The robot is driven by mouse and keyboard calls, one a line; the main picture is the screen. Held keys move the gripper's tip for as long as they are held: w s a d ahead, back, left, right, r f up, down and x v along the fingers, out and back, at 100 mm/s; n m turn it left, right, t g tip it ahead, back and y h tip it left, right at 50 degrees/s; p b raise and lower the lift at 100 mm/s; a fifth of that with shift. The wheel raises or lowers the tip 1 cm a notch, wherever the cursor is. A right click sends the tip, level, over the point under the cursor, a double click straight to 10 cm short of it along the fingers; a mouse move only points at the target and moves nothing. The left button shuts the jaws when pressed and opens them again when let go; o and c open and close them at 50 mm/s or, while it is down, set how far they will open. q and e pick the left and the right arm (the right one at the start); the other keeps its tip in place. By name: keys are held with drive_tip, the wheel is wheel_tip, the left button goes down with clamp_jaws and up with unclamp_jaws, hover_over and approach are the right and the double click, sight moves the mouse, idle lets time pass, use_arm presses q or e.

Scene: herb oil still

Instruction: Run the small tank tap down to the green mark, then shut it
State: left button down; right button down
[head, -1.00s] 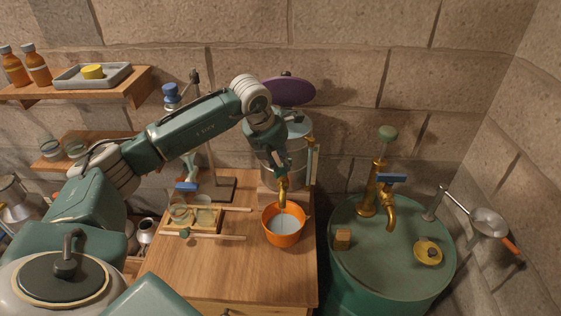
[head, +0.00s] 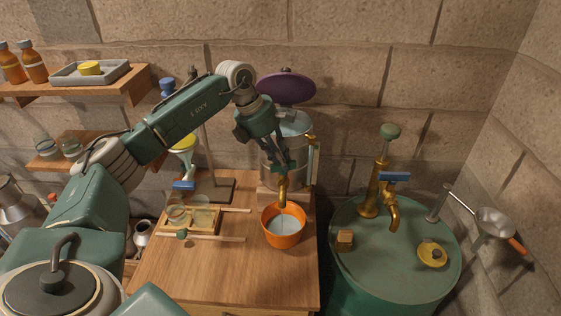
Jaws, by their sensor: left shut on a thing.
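The small tank (head: 272,170) is a silver cylinder on the wooden bench, with a purple lid (head: 286,88) raised behind it. A brass tap (head: 283,187) sticks out low on its front. My left gripper (head: 283,170) reaches down in front of the tank and is shut at the top of the tap, on its handle, which the fingers hide. An upright gauge (head: 313,162) is on the tank's right side; its level and the green mark are too small to make out. An orange bowl (head: 284,240) with pale liquid stands under the spout. My right gripper is not in view.
A wooden rack with glass dishes (head: 190,219) is left of the bowl, near a stand with a funnel (head: 183,143). Right of the bench is a large green tank (head: 385,265) with a brass pump tap (head: 380,190). The bench front is clear.

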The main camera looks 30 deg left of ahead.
use_arm(q)
drive_tip(key=shift+w+r+m+g+h, duration=0.1)
drive_tip(key=shift+m+g+h, duration=0.2)
drive_tip(key=shift+m, duration=0.65)
drive_tip(key=shift+w+r+m+g+h, duration=0.1)
drive_tip(key=shift+m+g+h, duration=0.15)
drive_tip(key=shift+m, duration=0.7)
drive_tip(key=c, duration=1.9)
unclamp_jaws()
drive_tip(key=v, duration=1.1)
drive_tip(key=shift+a+r, duration=0.2)
drive_tip(key=shift+r, duration=0.15)
